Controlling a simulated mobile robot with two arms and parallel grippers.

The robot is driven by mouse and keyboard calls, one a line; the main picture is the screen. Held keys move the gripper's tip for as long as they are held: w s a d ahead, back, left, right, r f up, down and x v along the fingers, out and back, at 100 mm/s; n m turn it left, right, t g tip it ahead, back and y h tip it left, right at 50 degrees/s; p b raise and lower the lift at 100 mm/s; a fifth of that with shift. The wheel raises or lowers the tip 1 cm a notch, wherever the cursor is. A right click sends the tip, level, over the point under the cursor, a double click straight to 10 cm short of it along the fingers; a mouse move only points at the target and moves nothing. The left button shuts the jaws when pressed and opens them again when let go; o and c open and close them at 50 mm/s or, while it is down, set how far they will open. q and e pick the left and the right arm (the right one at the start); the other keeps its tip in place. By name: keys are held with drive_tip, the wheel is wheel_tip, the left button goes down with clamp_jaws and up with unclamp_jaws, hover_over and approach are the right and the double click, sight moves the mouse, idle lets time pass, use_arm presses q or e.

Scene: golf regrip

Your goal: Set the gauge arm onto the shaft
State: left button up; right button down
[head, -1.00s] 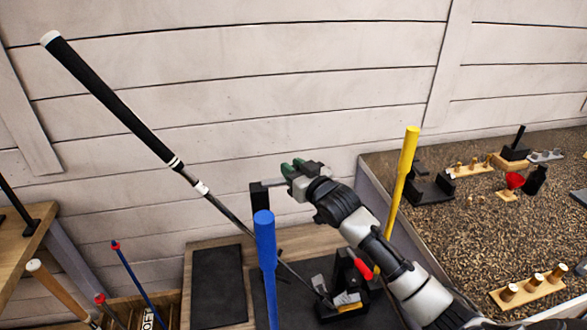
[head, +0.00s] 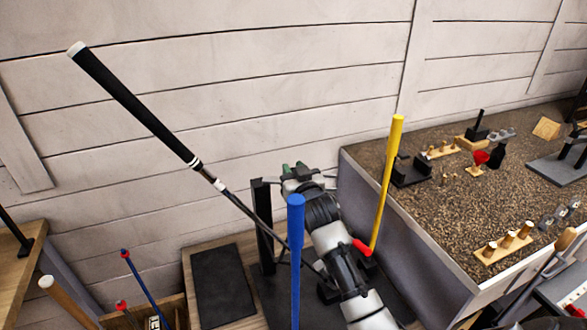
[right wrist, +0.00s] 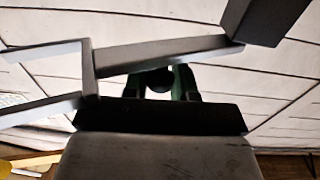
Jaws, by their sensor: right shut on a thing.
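The golf club leans up to the left in the head view, with a black grip (head: 135,108) and a thin shaft (head: 240,206) running down to the right. Its lower end is hidden behind my right arm. A black post (head: 263,230) stands by the shaft. The gauge arm (head: 275,181) is a short dark bar at the post's top, largely hidden by my right gripper (head: 291,168). In the right wrist view, the fingers (right wrist: 168,84) are shut on a dark part, and an angled, forked bar (right wrist: 88,72) shows at left. I cannot tell whether the fork touches the shaft. My left gripper is not in view.
A blue upright rod (head: 296,255) stands in front of my right arm. A yellow rod (head: 388,185) stands to its right, near a red handle (head: 362,247). A gravel-topped bench (head: 440,215) with small parts is at right. A dark mat (head: 222,285) lies clear at lower left.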

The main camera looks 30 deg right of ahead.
drive_tip(key=shift+s+a+m+h, duration=0.2)
drive_tip(key=shift+m+h, duration=0.1)
drive_tip(key=shift+h, duration=0.1)
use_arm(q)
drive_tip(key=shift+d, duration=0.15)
use_arm(e)
drive_tip(key=shift+s+r+h, duration=0.1)
drive_tip(key=shift+h, duration=0.2)
drive_tip(key=c, duration=0.9)
unclamp_jaws()
drive_tip(key=shift+c, duration=0.2)
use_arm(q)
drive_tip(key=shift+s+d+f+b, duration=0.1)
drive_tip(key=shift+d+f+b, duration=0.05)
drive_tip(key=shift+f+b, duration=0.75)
use_arm(e)
drive_tip(key=v, duration=1)
drive_tip(key=shift+s, duration=0.35)
drive_tip(key=shift+a+r, duration=0.1)
drive_tip(key=shift+a, duration=0.05)
